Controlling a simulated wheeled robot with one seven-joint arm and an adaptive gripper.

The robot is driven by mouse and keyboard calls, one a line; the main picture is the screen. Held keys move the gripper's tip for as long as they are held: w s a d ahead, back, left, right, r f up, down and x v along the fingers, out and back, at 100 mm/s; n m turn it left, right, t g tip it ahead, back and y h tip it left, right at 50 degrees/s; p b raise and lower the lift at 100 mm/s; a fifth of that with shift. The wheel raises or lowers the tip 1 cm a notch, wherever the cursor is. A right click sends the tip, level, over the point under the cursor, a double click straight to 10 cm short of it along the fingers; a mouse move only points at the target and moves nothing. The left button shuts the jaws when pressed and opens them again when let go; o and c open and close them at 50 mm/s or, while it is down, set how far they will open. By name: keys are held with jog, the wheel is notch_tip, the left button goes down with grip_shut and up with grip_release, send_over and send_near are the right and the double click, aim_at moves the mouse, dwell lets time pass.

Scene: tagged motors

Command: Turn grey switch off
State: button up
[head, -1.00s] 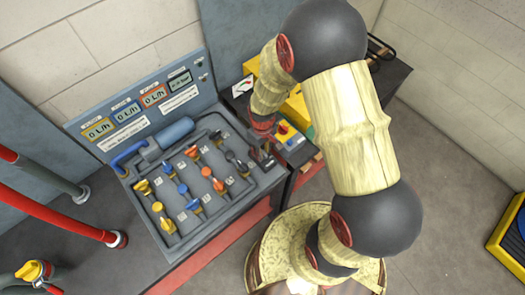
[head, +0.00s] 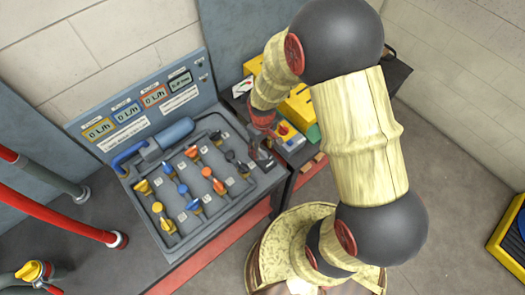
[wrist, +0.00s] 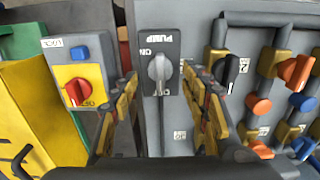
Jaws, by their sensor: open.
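The grey switch (wrist: 159,70) is a grey rotary knob on a dark plate marked PUMP, near the top centre of the wrist view. Its ridge stands about upright in the picture, toward the ON mark. My gripper (wrist: 160,82) is open, with one finger on each side of the knob in the picture. I cannot tell whether either finger touches it. In the head view my gripper (head: 263,154) is at the right end of the grey valve panel (head: 172,243), and the switch is hard to make out there.
A black-handled valve (wrist: 232,72) is close on the right, with orange and blue valves beyond. Red hoses (head: 60,220) lie at the panel's left.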

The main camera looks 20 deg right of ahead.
aim_at(263, 152)
notch_tip(263, 152, up, 9)
dwell(0.3)
jog(key=shift+r, duration=0.1)
dwell(0.4)
jog(key=s+r+m+t+b, duration=0.2)
jog(key=s+r+b, duration=0.1)
jog(key=s+r, duration=0.4)
jog(key=s+r+m+t+b, duration=0.1)
jog(key=s+r+t+b, duration=0.2)
jog(key=s+r, duration=0.4)
notch_tip(263, 152, up, 6)
jog(key=shift+f+m+t, duration=0.1)
jog(key=shift+m+t, duration=0.2)
jog(key=shift+m, duration=0.1)
jog(key=shift+c, duration=0.6)
